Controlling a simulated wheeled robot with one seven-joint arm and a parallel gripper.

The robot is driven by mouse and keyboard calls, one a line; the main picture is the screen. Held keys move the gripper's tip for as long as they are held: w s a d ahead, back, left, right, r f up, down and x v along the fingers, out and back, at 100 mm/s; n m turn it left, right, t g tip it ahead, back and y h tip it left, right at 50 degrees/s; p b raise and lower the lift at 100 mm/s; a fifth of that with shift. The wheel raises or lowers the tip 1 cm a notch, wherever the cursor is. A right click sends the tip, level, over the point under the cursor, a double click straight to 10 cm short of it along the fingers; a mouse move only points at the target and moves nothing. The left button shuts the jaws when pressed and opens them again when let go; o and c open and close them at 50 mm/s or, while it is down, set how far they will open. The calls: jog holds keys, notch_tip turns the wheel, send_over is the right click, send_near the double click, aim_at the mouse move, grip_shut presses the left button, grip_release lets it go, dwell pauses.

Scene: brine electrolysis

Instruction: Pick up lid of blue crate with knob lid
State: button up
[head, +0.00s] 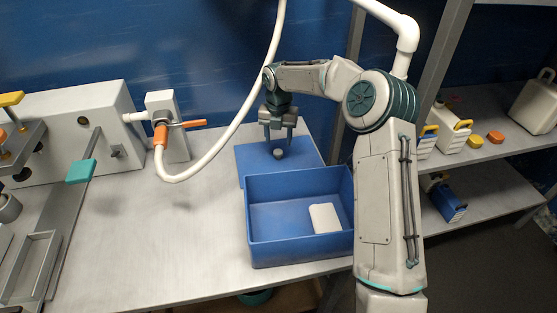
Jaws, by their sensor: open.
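The blue lid (305,153) lies flat on the grey table just behind the open blue crate. Its round grey knob (278,154) stands near the lid's middle. The blue crate (300,252) is open, with a flat white item (325,218) on its floor at the right. My gripper (278,140) points down over the lid, its two fingers apart on either side of and slightly above the knob. It holds nothing. I cannot tell whether the fingers touch the knob.
A grey machine (95,125) with a teal-handled lever (81,171) stands on the left. A white hose (215,160) with an orange fitting arches near my gripper. The table's left middle is clear. Shelves (490,165) with jugs stand at the right.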

aim_at(278, 151)
notch_tip(278, 151, down, 7)
jog(key=shift+w+r, duration=0.1)
jog(key=shift+r, duration=0.05)
jog(key=c, duration=1.1)
